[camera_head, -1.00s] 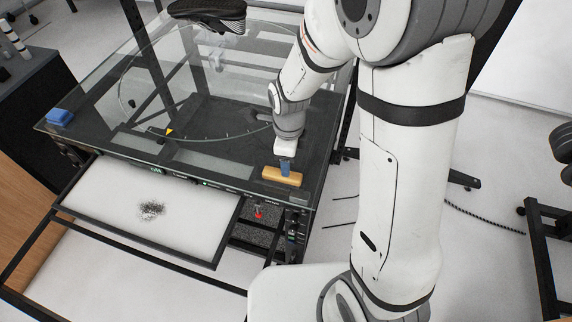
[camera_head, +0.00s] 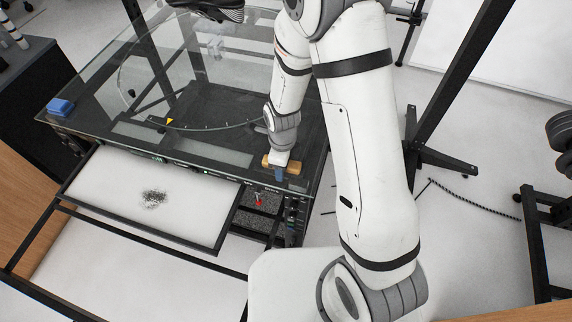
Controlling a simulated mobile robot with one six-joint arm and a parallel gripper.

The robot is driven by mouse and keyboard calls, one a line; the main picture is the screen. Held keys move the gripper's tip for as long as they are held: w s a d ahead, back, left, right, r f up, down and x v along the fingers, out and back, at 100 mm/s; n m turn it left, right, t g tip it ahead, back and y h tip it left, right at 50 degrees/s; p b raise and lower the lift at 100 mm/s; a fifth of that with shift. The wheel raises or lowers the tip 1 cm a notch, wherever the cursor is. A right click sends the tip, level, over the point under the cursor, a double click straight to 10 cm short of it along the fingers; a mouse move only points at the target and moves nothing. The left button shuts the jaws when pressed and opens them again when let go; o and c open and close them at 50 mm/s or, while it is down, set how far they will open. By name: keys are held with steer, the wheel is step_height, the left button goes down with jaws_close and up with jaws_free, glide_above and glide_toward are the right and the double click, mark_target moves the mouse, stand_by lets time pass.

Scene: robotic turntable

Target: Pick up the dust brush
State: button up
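The dust brush (camera_head: 292,167), a tan wooden-looking bar, is at the front right corner of the glass-topped table (camera_head: 225,158). My gripper (camera_head: 280,172) points down at its middle. One blue finger shows in front of the brush's near side, with the bar's ends sticking out left and right of it. The far finger is hidden, so I cannot tell whether the gripper is closed on the brush. The brush looks to be at the tabletop, though I cannot tell whether it touches it.
A white tray (camera_head: 105,200) with a heap of dark dust (camera_head: 153,198) extends from the table's front. A blue block (camera_head: 60,107) sits at the table's left corner. A dark shoe (camera_head: 215,8) is at the back. A black stand (camera_head: 440,160) rises to the right of my arm.

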steer(key=c, duration=1.1)
steer(key=shift+r, duration=0.15)
step_height(320, 180, up, 10)
steer(key=shift+f+b, duration=0.1)
steer(key=shift+b, duration=0.6)
